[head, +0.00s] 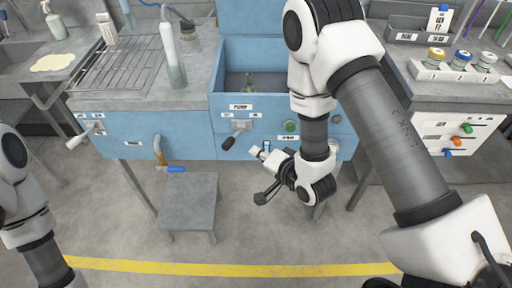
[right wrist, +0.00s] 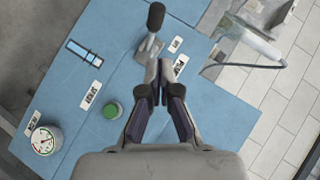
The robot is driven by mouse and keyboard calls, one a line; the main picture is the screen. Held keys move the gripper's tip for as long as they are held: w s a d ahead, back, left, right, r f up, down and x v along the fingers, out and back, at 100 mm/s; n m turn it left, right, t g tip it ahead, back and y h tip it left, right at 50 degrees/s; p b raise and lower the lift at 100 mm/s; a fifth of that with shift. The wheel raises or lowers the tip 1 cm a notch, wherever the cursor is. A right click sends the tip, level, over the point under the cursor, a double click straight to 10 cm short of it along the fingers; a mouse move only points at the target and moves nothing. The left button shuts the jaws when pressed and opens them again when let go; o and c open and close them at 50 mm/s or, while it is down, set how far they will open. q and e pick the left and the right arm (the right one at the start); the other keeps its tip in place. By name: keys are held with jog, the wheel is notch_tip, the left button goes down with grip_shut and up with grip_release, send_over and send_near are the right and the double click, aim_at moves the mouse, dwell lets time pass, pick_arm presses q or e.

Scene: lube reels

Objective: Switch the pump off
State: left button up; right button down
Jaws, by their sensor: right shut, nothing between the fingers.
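The pump switch is a metal lever with a black grip (head: 229,143) on the blue front panel, under a label (head: 240,107) that seems to read PUMP. Its grip points down and left in the head view. In the right wrist view the black grip (right wrist: 156,15) is at the top, above its pale mounting plate (right wrist: 148,50). My right gripper (head: 256,152) is to the right of the grip in the head view. In the right wrist view its fingertips (right wrist: 162,70) are together and empty, close to the plate; contact cannot be told. My left gripper is outside the picture.
A green button (head: 291,127) is right of the lever, near my right wrist. A gauge (right wrist: 45,140) and a sight glass (right wrist: 84,52) are on the panel. A grey stool (head: 190,202) stands below on the left. Side benches flank the blue unit.

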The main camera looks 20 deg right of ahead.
jog(key=s, duration=0.2)
jog(key=s+r, duration=0.1)
jog(key=shift+a+r, duration=0.1)
jog(key=shift+a, duration=0.25)
